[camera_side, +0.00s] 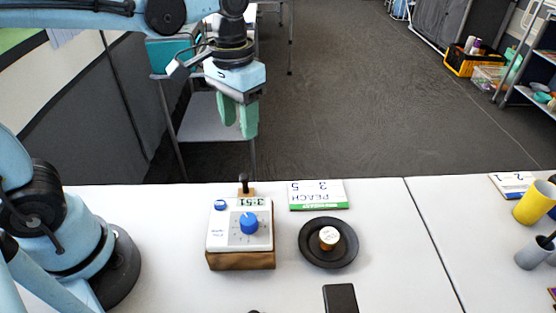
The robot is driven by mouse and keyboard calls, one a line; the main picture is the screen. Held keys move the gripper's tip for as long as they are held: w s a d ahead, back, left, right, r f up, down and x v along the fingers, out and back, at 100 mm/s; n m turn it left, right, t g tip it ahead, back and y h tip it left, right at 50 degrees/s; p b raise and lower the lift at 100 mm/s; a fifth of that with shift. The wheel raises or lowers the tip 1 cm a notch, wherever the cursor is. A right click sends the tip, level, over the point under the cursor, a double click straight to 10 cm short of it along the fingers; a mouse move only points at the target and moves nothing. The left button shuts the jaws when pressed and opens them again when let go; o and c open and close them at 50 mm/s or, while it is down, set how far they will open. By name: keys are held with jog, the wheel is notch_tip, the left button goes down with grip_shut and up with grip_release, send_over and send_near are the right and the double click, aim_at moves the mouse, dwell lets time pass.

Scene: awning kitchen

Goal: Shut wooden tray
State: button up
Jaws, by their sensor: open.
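My gripper (238,122) is open and empty, with its green fingers pointing down. It appears high above the far edge of the table, beyond the device. A white-topped device (226,238) with a blue knob (249,223) and a small display sits on a brown wooden-looking base (240,262). A small wooden piece (246,193), likely the wooden tray, sticks out from the back of the device. An upright black handle (243,181) stands on it. The device hides the rest of this piece, so I cannot tell how far it extends.
A black round plate (312,256) holding a small white-topped object (329,238) is right of the device. A PEACH card (317,195) lies behind the plate. A black flat object (341,298) is at the front edge. A yellow cup (534,204) stands far right. The white table (410,240) is clear between.

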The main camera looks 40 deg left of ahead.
jog(key=d+f+m+t, duration=0.1)
jog(key=d+f+m, duration=0.1)
jog(key=d+m, duration=1.8)
jog(key=shift+f+m+h, duration=0.3)
jog(key=shift+m, duration=1.8)
jog(key=shift+d, duration=0.1)
notch_tip(320, 180, up, 2)
jog(key=n+g, duration=0.1)
jog(key=n, duration=2.3)
send_over(244, 175)
notch_tip(244, 175, down, 11)
jog(key=shift+f, duration=0.2)
grip_shut()
